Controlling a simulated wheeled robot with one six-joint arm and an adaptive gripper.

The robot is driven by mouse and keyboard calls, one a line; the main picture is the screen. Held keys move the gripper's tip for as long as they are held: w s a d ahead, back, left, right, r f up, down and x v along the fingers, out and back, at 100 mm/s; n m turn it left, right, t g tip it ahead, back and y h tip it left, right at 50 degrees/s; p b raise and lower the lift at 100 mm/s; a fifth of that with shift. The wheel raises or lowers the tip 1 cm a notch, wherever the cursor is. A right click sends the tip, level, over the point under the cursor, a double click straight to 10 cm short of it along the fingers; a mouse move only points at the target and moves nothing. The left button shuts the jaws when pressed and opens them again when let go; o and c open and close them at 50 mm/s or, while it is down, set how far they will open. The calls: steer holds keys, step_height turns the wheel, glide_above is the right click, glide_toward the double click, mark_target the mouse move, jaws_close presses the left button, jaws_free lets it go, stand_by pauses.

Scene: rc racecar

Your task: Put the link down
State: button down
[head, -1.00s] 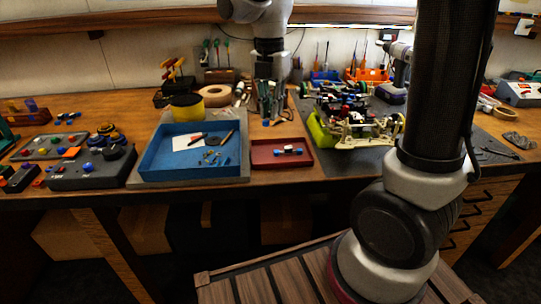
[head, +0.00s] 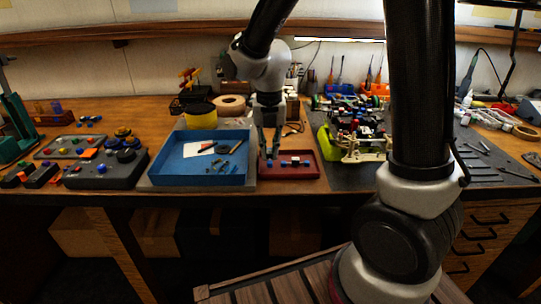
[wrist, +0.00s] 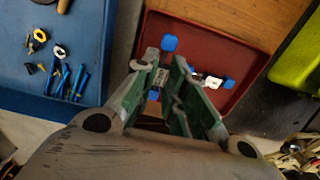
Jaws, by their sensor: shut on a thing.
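My gripper (head: 270,148) points down over the left part of the red tray (head: 292,174). In the wrist view, its green-sided fingers (wrist: 160,66) are shut on a small link (wrist: 169,43) with blue ends and a pale middle. The fingers hide part of the link's middle. A second link (wrist: 213,82), pale with blue ends, lies in the red tray to the right of the fingers, partly hidden by the right finger. It also shows in the head view (head: 297,163). I cannot tell whether the held link touches the tray floor.
A blue tray (head: 200,181) with small parts and tools stands to the left of the red tray. The RC car chassis (head: 362,147) with a lime-green part (head: 328,142) is close on the right. A control box (head: 105,172) stands further left.

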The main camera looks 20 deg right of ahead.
steer(key=shift+f, duration=1.2)
steer(key=c, duration=1.7)
jaws_free()
steer(key=shift+f, duration=0.1)
steer(key=shift+c, duration=0.2)
